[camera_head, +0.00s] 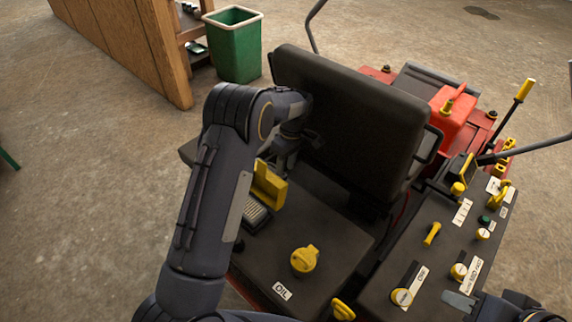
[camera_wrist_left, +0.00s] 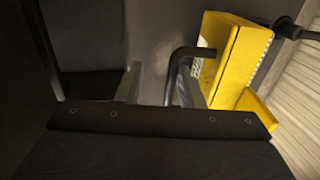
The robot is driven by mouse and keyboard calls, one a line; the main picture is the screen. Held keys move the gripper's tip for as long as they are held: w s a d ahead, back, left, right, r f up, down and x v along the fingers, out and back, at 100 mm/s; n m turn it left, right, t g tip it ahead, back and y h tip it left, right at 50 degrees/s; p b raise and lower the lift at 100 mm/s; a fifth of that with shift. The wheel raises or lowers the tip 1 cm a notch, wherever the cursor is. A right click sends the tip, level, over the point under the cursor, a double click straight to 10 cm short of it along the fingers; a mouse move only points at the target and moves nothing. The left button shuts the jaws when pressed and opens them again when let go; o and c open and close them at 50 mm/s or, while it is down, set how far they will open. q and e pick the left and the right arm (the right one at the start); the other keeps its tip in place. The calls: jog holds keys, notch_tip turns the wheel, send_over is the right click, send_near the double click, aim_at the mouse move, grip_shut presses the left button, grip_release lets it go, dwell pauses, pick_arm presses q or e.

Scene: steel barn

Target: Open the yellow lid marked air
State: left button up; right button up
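The yellow lid (camera_head: 268,187) stands raised at the left of the dark machine top, with a pale ribbed part (camera_head: 256,212) uncovered beside it. No "air" marking is readable. In the left wrist view the lid (camera_wrist_left: 238,60) is at the right, with a bent black handle (camera_wrist_left: 178,72) on its near side. My left gripper (camera_head: 288,152) is behind the lid in the head view, partly hidden by its own arm. In the wrist view its fingers (camera_wrist_left: 158,88) are apart, the right one close to the handle; contact is unclear. My right gripper (camera_head: 462,301) shows only partly at the bottom right.
A yellow cap (camera_head: 304,260) with an OIL label (camera_head: 282,291) is on the machine top. The black seat back (camera_head: 350,115) rises close behind my left gripper. A control panel (camera_head: 440,240) with yellow knobs is at the right. A green bin (camera_head: 233,48) stands on the floor.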

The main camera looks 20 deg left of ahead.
pick_arm(q)
jog(key=s+r, duration=0.1)
jog(key=r, duration=0.1)
jog(key=s+d+r, duration=0.1)
jog(key=r, duration=0.2)
jog(key=s+r, duration=0.2)
jog(key=r, duration=0.1)
jog(key=shift+d+r+b, duration=0.15)
jog(key=shift+d+b, duration=0.2)
jog(key=shift+b, duration=0.05)
jog(key=s+d+r+b, duration=0.1)
jog(key=s+d+r, duration=0.2)
jog(key=s, duration=0.6)
jog(key=shift+v, duration=0.85)
jog(key=shift+s, duration=0.15)
jog(key=s+a+r+m+t+h, duration=0.1)
jog(key=s+r+m+t, duration=0.1)
jog(key=s+m, duration=0.2)
jog(key=s+a+r+m+t+h+p, duration=0.1)
jog(key=s+r+m+t+h, duration=0.1)
jog(key=s, duration=0.8)
jog(key=s+a+r+m+t+h+p, duration=0.1)
jog(key=s+m+t, duration=0.3)
jog(key=s, duration=0.3)
jog(key=shift+a+r+m+h, duration=0.3)
jog(key=shift+a+r+m, duration=0.1)
jog(key=shift+m, duration=0.5)
